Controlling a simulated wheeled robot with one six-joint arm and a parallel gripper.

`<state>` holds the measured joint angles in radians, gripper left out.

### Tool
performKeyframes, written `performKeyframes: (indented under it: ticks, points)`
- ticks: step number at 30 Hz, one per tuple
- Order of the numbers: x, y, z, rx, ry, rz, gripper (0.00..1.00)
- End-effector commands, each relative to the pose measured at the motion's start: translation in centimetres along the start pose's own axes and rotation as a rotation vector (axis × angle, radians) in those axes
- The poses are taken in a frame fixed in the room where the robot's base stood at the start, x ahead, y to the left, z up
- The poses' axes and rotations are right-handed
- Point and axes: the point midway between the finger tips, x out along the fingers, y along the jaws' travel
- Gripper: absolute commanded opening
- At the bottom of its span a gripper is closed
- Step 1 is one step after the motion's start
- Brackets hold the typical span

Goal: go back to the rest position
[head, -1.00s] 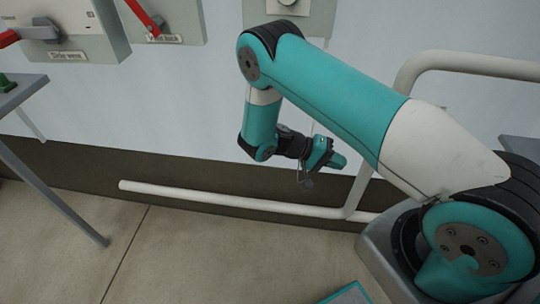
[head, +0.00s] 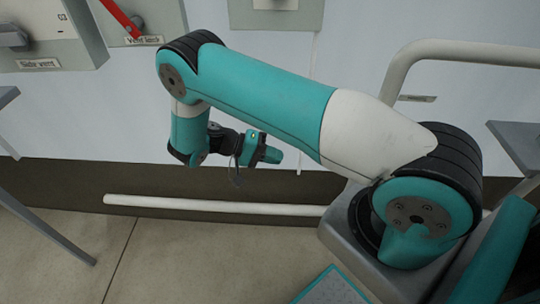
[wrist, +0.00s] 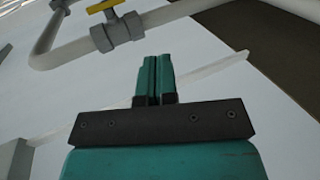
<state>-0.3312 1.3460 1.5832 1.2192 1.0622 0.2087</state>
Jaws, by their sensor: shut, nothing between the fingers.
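My gripper (head: 268,154) hangs below the bent teal and white arm in the head view, in front of the wall. It points to the right and is empty. In the wrist view my gripper (wrist: 154,60) has its two teal fingers together, shut on nothing. The fingers are apart from the wall and the pipework in that view.
A white pipe (head: 210,205) runs low along the wall, and another white pipe (head: 480,54) is at the upper right. Lever boxes (head: 141,18) are at the upper left. A yellow-handled valve (wrist: 117,30) shows in the wrist view. Open floor (head: 180,265) lies in front.

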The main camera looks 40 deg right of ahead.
Motion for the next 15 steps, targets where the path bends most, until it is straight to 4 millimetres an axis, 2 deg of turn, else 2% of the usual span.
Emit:
performKeyframes:
  ticks: [15]
  points:
    - [-0.31,0.42,-0.21,-0.013,0.001,-0.02,0.0]
